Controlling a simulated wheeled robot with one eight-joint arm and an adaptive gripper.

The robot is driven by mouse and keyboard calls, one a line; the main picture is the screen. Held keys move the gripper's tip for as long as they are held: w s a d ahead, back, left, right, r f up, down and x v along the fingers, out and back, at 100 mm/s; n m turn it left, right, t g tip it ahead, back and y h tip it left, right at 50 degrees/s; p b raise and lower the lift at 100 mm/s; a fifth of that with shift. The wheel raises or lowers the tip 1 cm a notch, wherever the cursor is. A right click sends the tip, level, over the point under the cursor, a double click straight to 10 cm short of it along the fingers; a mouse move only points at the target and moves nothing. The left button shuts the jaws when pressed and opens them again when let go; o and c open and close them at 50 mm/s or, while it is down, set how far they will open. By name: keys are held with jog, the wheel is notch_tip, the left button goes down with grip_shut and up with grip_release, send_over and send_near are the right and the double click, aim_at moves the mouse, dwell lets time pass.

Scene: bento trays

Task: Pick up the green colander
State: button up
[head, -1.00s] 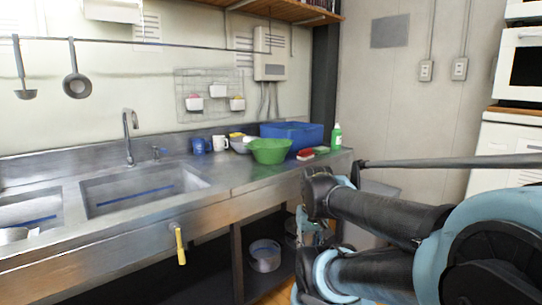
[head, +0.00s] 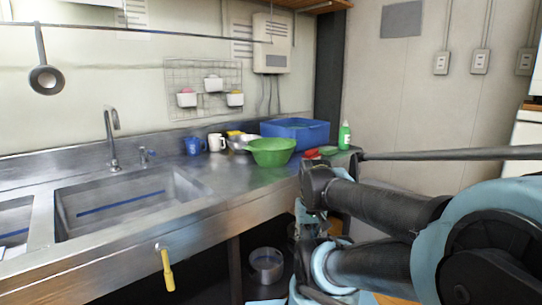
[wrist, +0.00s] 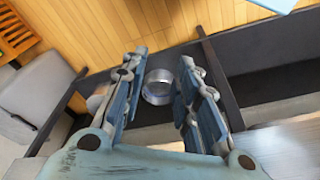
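The green colander (head: 271,152) sits upright on the steel counter, in front of the blue bin, in the head view. It is not in the wrist view. My gripper (wrist: 158,75) shows in the wrist view with its two fingers apart and nothing between them. It points down toward the floor and the lower shelf. In the head view my arm is at the right, and the gripper end is low beside the counter's right end, below and to the right of the colander. The fingertips are hard to make out there.
A blue bin (head: 296,133), a white mug (head: 216,142), a blue mug (head: 194,146) and a green bottle (head: 344,136) stand around the colander. A sink (head: 125,205) lies to the left. A metal pot (head: 266,265) is on the lower shelf, also in the wrist view (wrist: 157,88).

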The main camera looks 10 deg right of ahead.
jog(key=w+r+m+t+y, duration=0.1)
jog(key=w+r+m+y, duration=0.1)
jog(key=w+r, duration=1.5)
jog(key=w+d+r+m+t, duration=0.1)
jog(key=w+d+r, duration=0.3)
jog(key=w+r, duration=0.45)
jog(key=w+d+r+m+t, duration=0.1)
jog(key=w+d+r+m, duration=0.15)
jog(key=w+r, duration=0.6)
jog(key=shift+n+t+y, duration=0.3)
jog(key=shift+n+y, duration=0.05)
jog(key=shift+y, duration=0.05)
jog(key=shift+w+d+x, duration=0.2)
jog(key=shift+d+x, duration=0.1)
jog(key=shift+x, duration=3.15)
jog(key=shift+w+d+x, duration=0.25)
jog(key=shift+d+x, duration=0.05)
jog(key=shift+x, duration=3.15)
jog(key=shift+w+d+x, duration=0.2)
jog(key=shift+d+x, duration=0.1)
jog(key=shift+x, duration=3.2)
jog(key=shift+r, duration=0.15)
jog(key=shift+c, duration=0.5)
